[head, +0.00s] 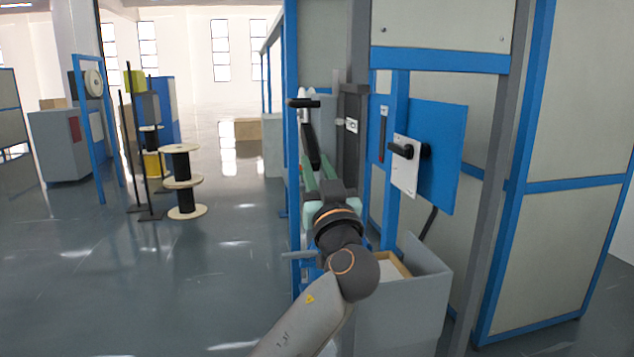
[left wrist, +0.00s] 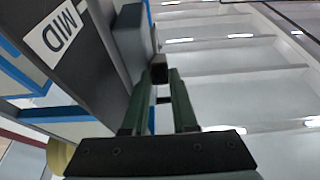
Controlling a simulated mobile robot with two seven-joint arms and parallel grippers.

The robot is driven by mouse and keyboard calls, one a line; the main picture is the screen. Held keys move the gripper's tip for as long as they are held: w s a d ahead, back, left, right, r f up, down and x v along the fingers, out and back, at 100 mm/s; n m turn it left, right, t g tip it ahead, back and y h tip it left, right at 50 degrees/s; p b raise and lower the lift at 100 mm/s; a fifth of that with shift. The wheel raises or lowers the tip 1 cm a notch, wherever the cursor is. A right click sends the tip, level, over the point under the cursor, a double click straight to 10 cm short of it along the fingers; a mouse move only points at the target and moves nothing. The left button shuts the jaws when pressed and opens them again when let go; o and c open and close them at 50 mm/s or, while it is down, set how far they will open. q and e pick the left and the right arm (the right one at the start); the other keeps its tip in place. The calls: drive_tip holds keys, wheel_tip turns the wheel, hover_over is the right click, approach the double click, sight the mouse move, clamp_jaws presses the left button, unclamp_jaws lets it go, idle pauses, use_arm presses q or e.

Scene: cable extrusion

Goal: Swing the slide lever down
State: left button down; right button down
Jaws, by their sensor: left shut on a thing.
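The slide lever (head: 310,143) is a dark bar at the left side of a grey upright, below a short black crosspiece. My left gripper (head: 315,163) reaches up to its lower end, with green fingers on either side. In the left wrist view, the left gripper (left wrist: 160,76) is shut on a small black end (left wrist: 159,67), which I take to be part of the lever. My arm hides part of the lower machine. My right gripper is not in view.
Right of the upright, a blue panel (head: 440,150) carries a white plate with a black handle (head: 404,150). A grey bin (head: 410,310) stands below. Black cable spools (head: 181,180) stand at the left, with open floor between.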

use_arm(q)
drive_tip(key=shift+r, duration=0.15)
drive_tip(key=c, duration=1.1)
unclamp_jaws()
drive_tip(key=o, duration=0.4)
